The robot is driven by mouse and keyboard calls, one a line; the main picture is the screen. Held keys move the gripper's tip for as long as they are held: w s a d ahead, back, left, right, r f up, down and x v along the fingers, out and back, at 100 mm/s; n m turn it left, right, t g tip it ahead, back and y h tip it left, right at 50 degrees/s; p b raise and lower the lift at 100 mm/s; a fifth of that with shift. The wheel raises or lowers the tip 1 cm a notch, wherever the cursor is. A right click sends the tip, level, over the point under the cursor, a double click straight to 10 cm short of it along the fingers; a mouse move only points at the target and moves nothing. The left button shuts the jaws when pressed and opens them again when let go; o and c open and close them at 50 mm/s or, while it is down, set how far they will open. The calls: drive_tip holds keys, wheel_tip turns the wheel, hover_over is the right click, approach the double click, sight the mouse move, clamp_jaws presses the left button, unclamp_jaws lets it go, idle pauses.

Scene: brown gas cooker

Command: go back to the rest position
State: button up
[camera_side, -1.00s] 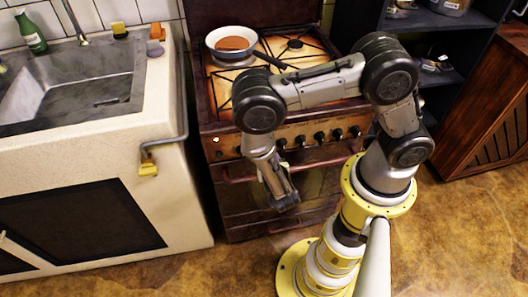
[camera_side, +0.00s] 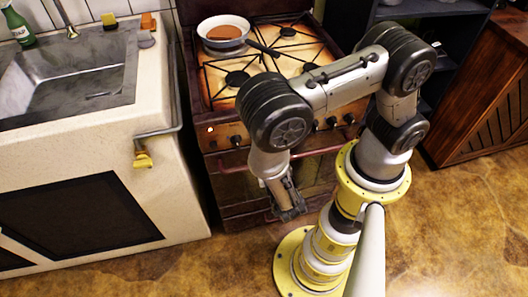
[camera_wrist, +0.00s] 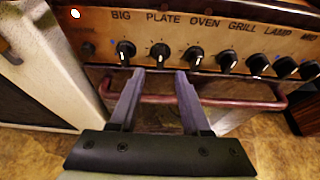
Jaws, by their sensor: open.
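My gripper (camera_side: 289,213) hangs low in front of the brown gas cooker (camera_side: 228,165), pointing down, with nothing seen in it. In the wrist view my gripper (camera_wrist: 160,80) shows two separated fingers with an empty gap between them. The fingers point toward the cooker's control panel (camera_wrist: 225,40), and the red-brown oven handle (camera_wrist: 240,103) shows behind them. No contact with the cooker can be made out.
A frying pan (camera_side: 220,43) with a brown item in it stands on the back left of the hob. A sink counter (camera_side: 158,85) with a green bottle (camera_side: 18,27) is at left. A dark shelf (camera_side: 440,60) and a wooden cabinet (camera_side: 480,110) stand at right. The floor is clear.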

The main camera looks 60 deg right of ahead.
drive_tip(key=shift+d, duration=0.1)
drive_tip(key=w+d+r+m+g+h, duration=0.1)
drive_tip(key=w+d+r+m+g, duration=0.2)
drive_tip(key=w+r+m, duration=0.45)
drive_tip(key=s+d+r+m+g, duration=0.2)
drive_tip(key=s+d+r+m, duration=0.15)
drive_tip(key=r, duration=0.35)
drive_tip(key=s+d+r+m+g, duration=0.2)
drive_tip(key=d+r+m, duration=0.1)
drive_tip(key=r+m, duration=0.25)
drive_tip(key=s+d+r+m+y, duration=0.1)
drive_tip(key=s+r+m+y, duration=0.5)
drive_tip(key=s+r+m, duration=0.35)
drive_tip(key=s+a+r+t+y, duration=0.1)
drive_tip(key=s+a+t+y, duration=0.2)
drive_tip(key=a, duration=0.4)
drive_tip(key=shift+m+y, duration=0.4)
drive_tip(key=shift+y, duration=0.4)
